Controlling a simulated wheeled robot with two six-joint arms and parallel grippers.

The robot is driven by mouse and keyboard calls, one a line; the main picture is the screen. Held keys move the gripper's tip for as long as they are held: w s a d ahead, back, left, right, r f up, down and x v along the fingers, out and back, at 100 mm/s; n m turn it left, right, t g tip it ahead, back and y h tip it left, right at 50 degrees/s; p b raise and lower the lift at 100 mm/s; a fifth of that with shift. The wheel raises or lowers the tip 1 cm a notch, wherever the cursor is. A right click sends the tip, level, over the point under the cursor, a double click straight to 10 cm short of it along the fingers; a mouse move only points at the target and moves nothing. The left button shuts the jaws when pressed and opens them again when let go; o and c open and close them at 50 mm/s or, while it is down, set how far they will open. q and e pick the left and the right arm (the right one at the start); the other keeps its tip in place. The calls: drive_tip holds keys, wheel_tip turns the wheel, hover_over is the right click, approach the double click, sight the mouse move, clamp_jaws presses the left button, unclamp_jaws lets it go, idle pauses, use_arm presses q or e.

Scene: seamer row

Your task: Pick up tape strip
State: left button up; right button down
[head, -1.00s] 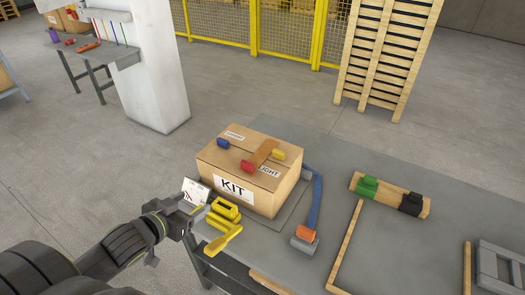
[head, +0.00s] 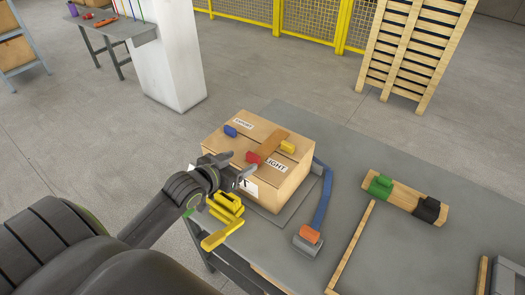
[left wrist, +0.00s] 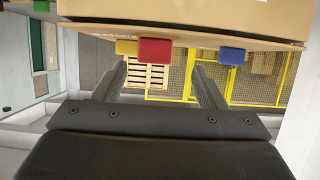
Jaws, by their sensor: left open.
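A brown tape strip (head: 273,141) lies across the top of the cardboard box (head: 280,188). A blue tab (head: 230,131) sits near the box's left edge. My left gripper (head: 234,168) is open and empty at the box's front left, near top height, close to the red tab. In the left wrist view, the red tab (left wrist: 155,51) shows beyond and between the open fingers (left wrist: 162,85); the brown strip is not clearly seen there. My right gripper is out of view.
Wooden strips with green (head: 380,186) and black (head: 427,209) blocks lie farther right.

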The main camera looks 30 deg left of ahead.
sight(251, 158)
use_arm(q)
drive_tip(key=shift+x, duration=0.9)
drive_tip(key=x, duration=0.2)
drive_tip(key=p+x, duration=0.1)
drive_tip(key=x, duration=0.1)
drive_tip(key=shift+d, duration=0.4)
drive_tip(key=shift+w+f, duration=0.2)
drive_tip(key=shift+w, duration=0.3)
drive_tip(key=shift+c, duration=0.2)
drive_tip(key=c, duration=1)
